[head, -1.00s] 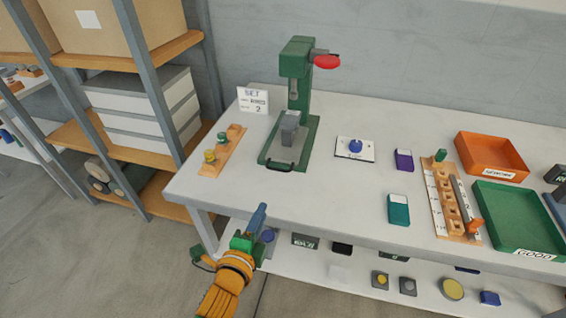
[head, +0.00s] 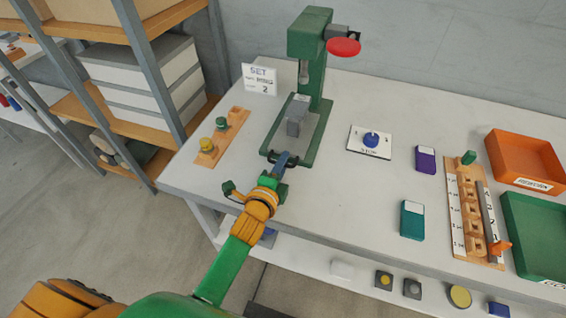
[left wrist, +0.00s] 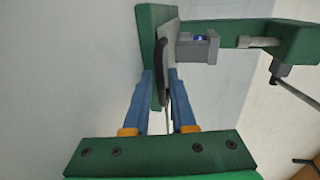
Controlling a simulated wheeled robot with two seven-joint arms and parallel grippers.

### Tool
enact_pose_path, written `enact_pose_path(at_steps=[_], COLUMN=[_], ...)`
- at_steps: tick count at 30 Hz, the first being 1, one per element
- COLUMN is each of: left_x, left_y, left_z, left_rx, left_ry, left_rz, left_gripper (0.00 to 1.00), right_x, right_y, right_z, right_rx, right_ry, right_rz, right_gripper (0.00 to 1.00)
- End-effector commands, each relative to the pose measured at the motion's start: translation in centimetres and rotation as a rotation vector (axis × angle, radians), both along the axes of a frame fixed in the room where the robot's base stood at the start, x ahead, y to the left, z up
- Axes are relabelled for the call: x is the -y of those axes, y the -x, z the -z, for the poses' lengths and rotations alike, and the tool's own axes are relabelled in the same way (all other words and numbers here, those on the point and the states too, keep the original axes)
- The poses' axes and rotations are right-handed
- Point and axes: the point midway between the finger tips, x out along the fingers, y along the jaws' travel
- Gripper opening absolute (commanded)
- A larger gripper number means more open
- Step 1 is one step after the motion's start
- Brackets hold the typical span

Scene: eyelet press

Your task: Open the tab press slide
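The green tab press (head: 314,72) stands at the back of the table, with a red knob (head: 344,47) on its right side. A grey block (head: 297,115) sits on its slide plate (head: 311,135). The slide's dark handle (head: 270,157) is at the front edge, partly hidden by my left gripper (head: 283,158). In the left wrist view the dark handle (left wrist: 164,80) lies between the blue fingertips of my left gripper (left wrist: 163,74), nearer the right one. The fingers stand apart, with a gap on the left side. My right gripper is out of view.
A wooden holder (head: 222,138) with yellow and green pieces and a SET card (head: 259,79) stand left of the press. A blue-knobbed plate (head: 369,142), a purple box (head: 425,159), a teal box (head: 412,220) and orange (head: 525,160) and green (head: 538,238) trays lie right.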

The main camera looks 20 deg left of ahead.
Motion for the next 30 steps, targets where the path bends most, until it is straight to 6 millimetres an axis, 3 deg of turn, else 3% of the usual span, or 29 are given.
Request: enact_pose_path(at_steps=[3,6,30], left_x=[0.00,0.00,0.00], left_y=[0.03,0.04,0.06], left_z=[0.00,0.00,0.00], left_rx=[0.000,0.000,0.000], left_ry=[0.000,0.000,0.000], left_rz=[0.000,0.000,0.000], left_gripper=[0.24,0.00,0.00], right_x=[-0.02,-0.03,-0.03], right_y=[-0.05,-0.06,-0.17], right_z=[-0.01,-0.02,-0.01], right_rx=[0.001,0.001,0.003], right_ry=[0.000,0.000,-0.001], right_rz=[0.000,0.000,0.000], right_gripper=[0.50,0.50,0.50])
